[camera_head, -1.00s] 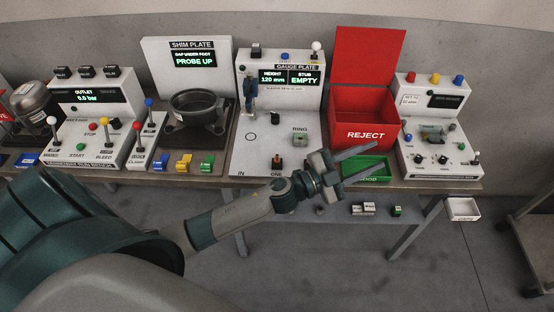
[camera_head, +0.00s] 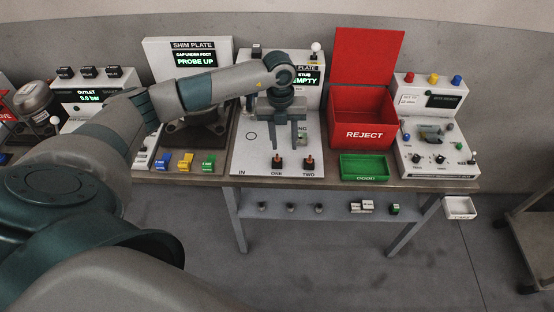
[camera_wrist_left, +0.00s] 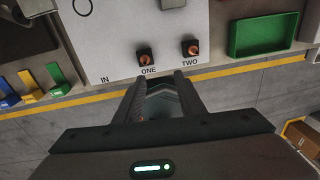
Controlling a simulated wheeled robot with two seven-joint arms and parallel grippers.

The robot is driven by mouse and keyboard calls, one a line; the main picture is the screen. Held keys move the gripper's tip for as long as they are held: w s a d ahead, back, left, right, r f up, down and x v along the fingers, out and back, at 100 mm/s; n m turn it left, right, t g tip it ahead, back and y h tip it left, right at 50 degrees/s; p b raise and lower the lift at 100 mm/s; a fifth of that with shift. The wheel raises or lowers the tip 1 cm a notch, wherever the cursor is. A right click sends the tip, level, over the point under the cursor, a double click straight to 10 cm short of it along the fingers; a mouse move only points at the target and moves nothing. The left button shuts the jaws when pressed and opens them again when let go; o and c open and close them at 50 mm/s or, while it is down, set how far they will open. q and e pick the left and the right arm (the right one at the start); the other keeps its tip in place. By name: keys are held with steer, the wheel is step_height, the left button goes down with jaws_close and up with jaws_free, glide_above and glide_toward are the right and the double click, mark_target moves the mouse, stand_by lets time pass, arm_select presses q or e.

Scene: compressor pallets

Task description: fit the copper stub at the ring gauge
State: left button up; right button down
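Two copper stubs stand in dark holders at the front of the white gauge plate (camera_head: 250,163): stub ONE (camera_head: 277,163) and stub TWO (camera_head: 309,163). In the left wrist view, stub ONE (camera_wrist_left: 144,59) and stub TWO (camera_wrist_left: 190,48) stand just beyond the fingertips. The ring gauge, by its partly covered RING label (camera_head: 302,128), is largely hidden behind my gripper. My left gripper (camera_head: 283,146) points down over the plate behind the stubs in the head view. Its fingers (camera_wrist_left: 160,82) are apart with nothing between them. My right gripper is not in view.
The red REJECT bin (camera_head: 364,133) and green tray (camera_head: 364,167) are right of the plate. A dark round housing on the shim plate, partly behind my arm, and blue, yellow and green shims (camera_head: 186,163) are left. The screen is partly covered; EMPTY shows.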

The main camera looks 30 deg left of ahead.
mark_target(277, 159)
arm_select(q)
steer(key=a, duration=0.1)
steer(key=a+y, duration=0.1)
steer(key=shift+w+a+r, duration=0.1)
steer(key=shift+a+r, duration=0.25)
steer(key=shift+r, duration=0.05)
steer(key=shift+f, duration=0.2)
steer(key=shift+f+b, duration=2.95)
steer(key=shift+f, duration=1.4)
jaws_close()
steer(key=shift+r, duration=0.25)
